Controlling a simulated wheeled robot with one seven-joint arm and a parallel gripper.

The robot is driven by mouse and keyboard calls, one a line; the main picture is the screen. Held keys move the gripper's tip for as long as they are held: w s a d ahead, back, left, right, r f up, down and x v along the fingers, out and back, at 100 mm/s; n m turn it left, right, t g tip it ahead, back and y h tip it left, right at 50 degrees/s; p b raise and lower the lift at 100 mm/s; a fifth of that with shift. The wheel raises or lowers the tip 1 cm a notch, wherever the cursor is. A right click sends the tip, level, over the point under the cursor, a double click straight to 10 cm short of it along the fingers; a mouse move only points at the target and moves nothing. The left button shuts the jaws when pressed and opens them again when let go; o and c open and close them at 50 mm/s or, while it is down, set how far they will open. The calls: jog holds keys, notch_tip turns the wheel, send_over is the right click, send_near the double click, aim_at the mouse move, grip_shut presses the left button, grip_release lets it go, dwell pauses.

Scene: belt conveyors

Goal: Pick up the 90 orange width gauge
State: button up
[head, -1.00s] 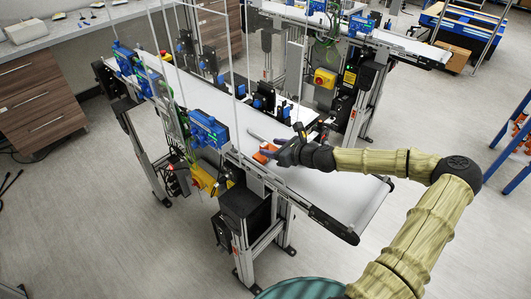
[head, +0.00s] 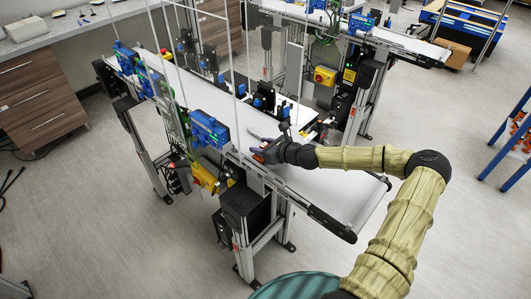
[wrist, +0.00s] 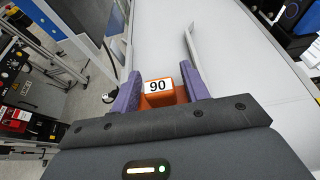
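The orange width gauge with a white "90" label (wrist: 158,87) sits between the two purple fingers of my gripper (wrist: 162,80) in the wrist view.
The white conveyor belt (head: 330,190) is clear to the right of my gripper. A blue sensor box (head: 208,130) stands on the near-left rail, and thin upright posts rise close by. A thin grey guide bar (wrist: 190,45) lies ahead of the right finger.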

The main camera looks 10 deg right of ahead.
grip_shut()
jog(key=shift+r, duration=0.1)
notch_tip(320, 180, up, 10)
jog(key=shift+f+b, duration=0.1)
jog(key=shift+b, duration=1.05)
